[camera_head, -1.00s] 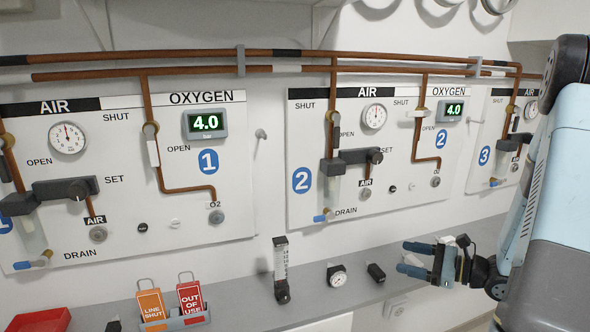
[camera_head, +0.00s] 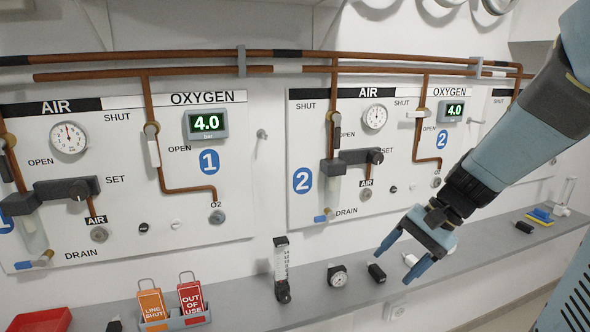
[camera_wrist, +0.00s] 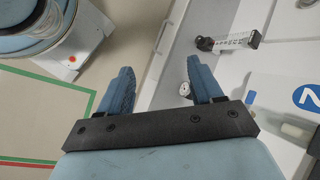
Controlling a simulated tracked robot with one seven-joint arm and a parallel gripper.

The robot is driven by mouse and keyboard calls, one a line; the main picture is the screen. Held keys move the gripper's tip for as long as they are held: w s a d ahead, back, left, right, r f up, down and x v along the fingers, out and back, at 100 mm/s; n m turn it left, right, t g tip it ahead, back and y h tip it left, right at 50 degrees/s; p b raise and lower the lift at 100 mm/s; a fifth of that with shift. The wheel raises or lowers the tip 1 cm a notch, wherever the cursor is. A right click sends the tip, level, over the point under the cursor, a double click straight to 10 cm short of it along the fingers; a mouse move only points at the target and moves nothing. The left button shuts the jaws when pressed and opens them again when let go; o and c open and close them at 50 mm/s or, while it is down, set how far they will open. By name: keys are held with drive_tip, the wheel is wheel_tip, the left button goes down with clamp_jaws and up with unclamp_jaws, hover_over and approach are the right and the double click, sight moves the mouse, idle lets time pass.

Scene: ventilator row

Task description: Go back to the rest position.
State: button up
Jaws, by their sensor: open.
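My gripper (camera_head: 401,266) is in the right half of the head view, above the grey shelf and in front of wall panel 2 (camera_head: 330,205). Its two blue fingers are spread apart and point down and to the left, with nothing between them. In the wrist view my gripper (camera_wrist: 160,92) also shows both fingers wide apart and empty. My arm comes in from the upper right of the head view.
The shelf (camera_head: 330,308) carries a flowmeter (camera_head: 281,270), a round gauge (camera_head: 337,276), a black fitting (camera_head: 376,272), a tag holder (camera_head: 180,320) and a red tray (camera_head: 40,320). Panel 1 (camera_head: 130,190) and copper pipes (camera_head: 290,68) line the wall.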

drive_tip(key=s+d+r+n+t+h, duration=0.3)
drive_tip(key=s+r+n+t+h, duration=0.2)
drive_tip(key=r, duration=0.6)
drive_tip(key=shift+s+n+t+h, duration=0.45)
drive_tip(key=shift+n+h, duration=0.35)
drive_tip(key=shift+h, duration=0.2)
drive_tip(key=shift+d+f, duration=0.1)
